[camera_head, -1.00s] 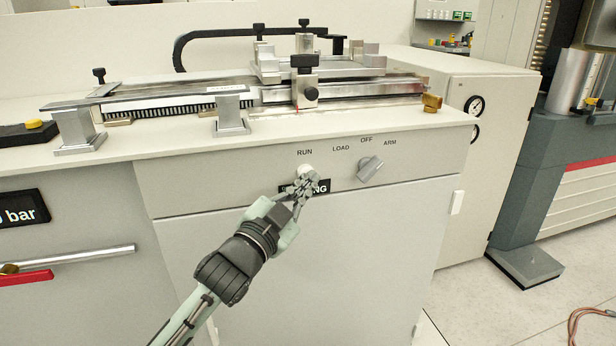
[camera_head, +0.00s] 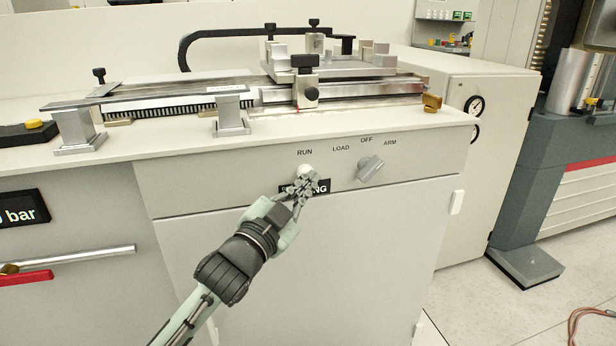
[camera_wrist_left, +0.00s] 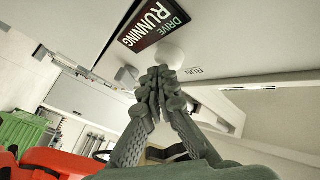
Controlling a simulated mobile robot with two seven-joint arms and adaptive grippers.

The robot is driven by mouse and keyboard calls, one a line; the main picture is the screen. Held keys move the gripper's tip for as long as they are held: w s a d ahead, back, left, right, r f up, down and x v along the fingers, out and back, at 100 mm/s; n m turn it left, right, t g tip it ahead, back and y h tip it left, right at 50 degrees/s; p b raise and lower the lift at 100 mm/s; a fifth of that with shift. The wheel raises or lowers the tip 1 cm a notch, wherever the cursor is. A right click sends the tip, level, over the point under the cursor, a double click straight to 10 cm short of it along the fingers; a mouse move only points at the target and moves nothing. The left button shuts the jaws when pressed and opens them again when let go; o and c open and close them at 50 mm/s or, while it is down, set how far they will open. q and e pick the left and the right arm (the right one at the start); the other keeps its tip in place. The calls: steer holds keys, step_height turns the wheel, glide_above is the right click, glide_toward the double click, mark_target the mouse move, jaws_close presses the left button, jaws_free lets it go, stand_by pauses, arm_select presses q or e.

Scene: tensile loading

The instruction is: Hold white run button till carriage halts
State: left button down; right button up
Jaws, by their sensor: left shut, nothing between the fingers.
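The white run button (camera_head: 304,171) is on the front panel below the RUN label, partly hidden by my left gripper (camera_head: 301,186). The gripper is shut and empty, with its fingertips at the button, seemingly touching it. The left wrist view shows the shut fingertips (camera_wrist_left: 158,80) against the round white button (camera_wrist_left: 168,54). A dark display (camera_wrist_left: 152,25) beside it reads DRIVE RUNNING; the head view shows it partly covered (camera_head: 318,186). The metal carriage (camera_head: 330,66) sits on the rail at the right part of the bench. My right gripper is not in view.
A grey selector knob (camera_head: 370,168) sits right of the button, among LOAD, OFF and ARM labels. A metal rail (camera_head: 180,98) with clamps runs along the bench top. A brass piece (camera_head: 432,103) stands at its right end. A red handle (camera_head: 25,278) is at lower left.

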arm_select(q)
steer(key=shift+s, duration=0.1)
steer(key=shift+s+d, duration=0.3)
steer(key=shift+s, duration=0.5)
steer(key=shift+p, duration=0.3)
steer(key=s, duration=0.1)
steer(key=s+d, duration=0.1)
steer(key=s, duration=0.1)
steer(key=s+p, duration=0.1)
steer(key=shift+s+d, duration=0.3)
steer(key=shift+s, duration=0.1)
